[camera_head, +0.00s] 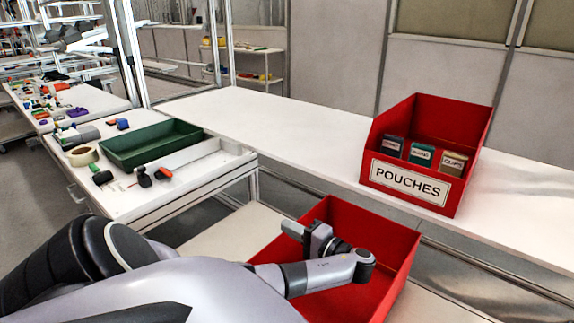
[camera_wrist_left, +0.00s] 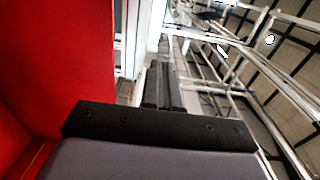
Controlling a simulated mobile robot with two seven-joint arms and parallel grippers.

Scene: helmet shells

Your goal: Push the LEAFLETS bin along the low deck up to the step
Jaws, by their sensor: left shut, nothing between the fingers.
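A red open-topped bin (camera_head: 388,237) stands on the pale low deck (camera_head: 222,238); its label is not visible, so I cannot read whether it says LEAFLETS. My left arm covers much of its near side. My left gripper (camera_head: 290,229) is shut and empty, at the bin's left side, its fingers pointing left. Whether it touches the bin I cannot tell. In the left wrist view the shut fingers (camera_wrist_left: 163,88) show beside a red wall (camera_wrist_left: 70,60) of the bin. My right gripper is out of view. The step is not clearly identifiable.
A red POUCHES bin (camera_head: 408,184) with several small boxes stands on the higher white counter (camera_head: 300,128) behind. A white table (camera_head: 205,178) at left holds a green tray (camera_head: 150,155), a tape roll and tools. Low deck left of the red bin looks clear.

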